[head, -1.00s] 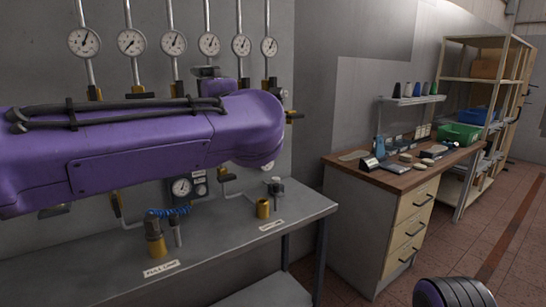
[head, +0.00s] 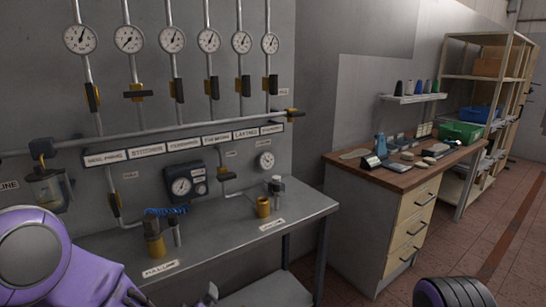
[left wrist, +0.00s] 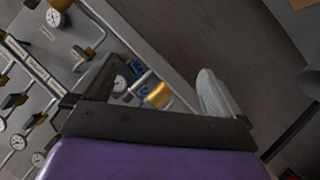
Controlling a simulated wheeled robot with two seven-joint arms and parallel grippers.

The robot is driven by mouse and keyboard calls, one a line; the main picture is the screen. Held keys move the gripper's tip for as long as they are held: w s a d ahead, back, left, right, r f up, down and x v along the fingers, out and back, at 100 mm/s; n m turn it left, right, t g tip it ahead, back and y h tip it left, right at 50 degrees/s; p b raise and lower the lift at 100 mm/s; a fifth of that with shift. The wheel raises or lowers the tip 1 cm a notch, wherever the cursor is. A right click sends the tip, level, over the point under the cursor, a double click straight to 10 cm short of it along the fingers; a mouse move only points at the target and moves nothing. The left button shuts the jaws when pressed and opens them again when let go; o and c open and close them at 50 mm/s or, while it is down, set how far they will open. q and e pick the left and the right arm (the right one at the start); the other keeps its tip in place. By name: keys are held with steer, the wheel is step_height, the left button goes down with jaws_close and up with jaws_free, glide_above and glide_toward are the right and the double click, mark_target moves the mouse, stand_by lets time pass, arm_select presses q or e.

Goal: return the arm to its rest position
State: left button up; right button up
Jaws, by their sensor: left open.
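My left arm (head: 75,265) is purple and sits low at the left edge of the head view, in front of the bench. Its gripper is mostly cut off by the bottom of that view. In the left wrist view my left gripper (left wrist: 157,90) is open, its two fingers wide apart with nothing between them. Bench, gauges and a brass fitting show beyond the fingers, apart from them. My right gripper is in neither view.
A grey bench (head: 225,240) carries a brass cup (head: 263,207) and a regulator (head: 154,240). Above it are a gauge panel (head: 183,187), valves and a pipe (head: 190,132). A wooden-topped workbench (head: 350,172) and shelving (head: 500,60) stand right. The floor (head: 455,240) is clear.

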arm_select(q)
steer(key=s+a+f+m+g, duration=0.1)
steer(key=s+a+f+g, duration=0.2)
steer(key=s+f, duration=0.4)
steer(key=s+a+f+m+g, duration=0.1)
steer(key=s+a+f+g, duration=0.2)
steer(key=s+f, duration=0.4)
steer(key=s+a+f+m+g+y, duration=0.1)
steer(key=s+a+f+g, duration=0.2)
steer(key=s, duration=1.6)
step_height(320, 180, down, 5)
steer(key=shift+a+r+g, duration=0.1)
steer(key=shift+a+g, duration=0.2)
steer(key=shift+a, duration=0.8)
steer(key=shift+s, duration=0.1)
